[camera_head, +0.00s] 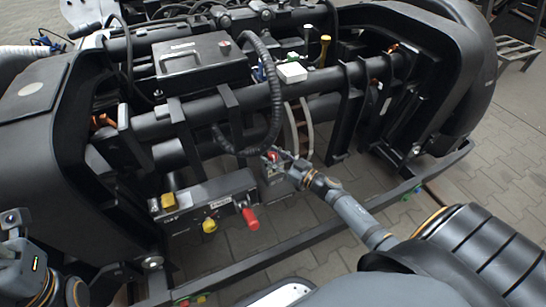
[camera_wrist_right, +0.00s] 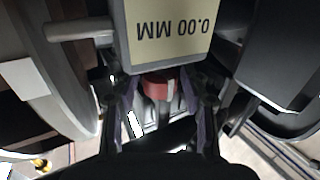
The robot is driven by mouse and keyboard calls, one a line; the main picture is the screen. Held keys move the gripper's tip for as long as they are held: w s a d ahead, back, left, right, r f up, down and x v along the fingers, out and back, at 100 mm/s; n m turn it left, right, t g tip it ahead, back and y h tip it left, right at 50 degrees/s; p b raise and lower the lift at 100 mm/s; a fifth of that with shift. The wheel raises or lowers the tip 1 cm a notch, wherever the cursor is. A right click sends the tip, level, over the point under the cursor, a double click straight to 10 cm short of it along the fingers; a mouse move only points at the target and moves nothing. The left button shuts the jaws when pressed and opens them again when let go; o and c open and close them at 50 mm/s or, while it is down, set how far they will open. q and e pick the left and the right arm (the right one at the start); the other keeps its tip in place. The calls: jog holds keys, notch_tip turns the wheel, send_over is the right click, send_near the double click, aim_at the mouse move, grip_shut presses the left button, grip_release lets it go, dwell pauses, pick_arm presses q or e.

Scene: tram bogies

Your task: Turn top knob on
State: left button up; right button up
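A red knob (camera_wrist_right: 160,86) sits just below a box with a pale display reading "0.00 MM" (camera_wrist_right: 170,30), upside down in the right wrist view. My right gripper (camera_wrist_right: 163,108) has its two fingers on either side of the knob, with a visible gap to each finger, so it looks open. In the head view my right gripper (camera_head: 284,158) reaches in from the right to the small grey box (camera_head: 272,180), where the red knob (camera_head: 273,156) shows at its top, partly hidden. My left arm shows at the lower left, but its fingers are not visible.
A thick black corrugated hose (camera_head: 275,95) loops close above my right gripper. A long frame bar (camera_head: 330,228) runs below.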

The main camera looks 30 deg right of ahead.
grip_shut()
jog(key=shift+r+n+g+y+p, duration=0.35)
jog(key=shift+y+p, duration=0.25)
jog(key=shift+p, duration=0.2)
jog(key=shift+f+n+g+y, duration=0.35)
jog(key=shift+n+g+y, duration=0.1)
jog(key=shift+n+y, duration=0.3)
jog(key=shift+o, duration=1.7)
grip_release()
jog(key=v, duration=1.2)
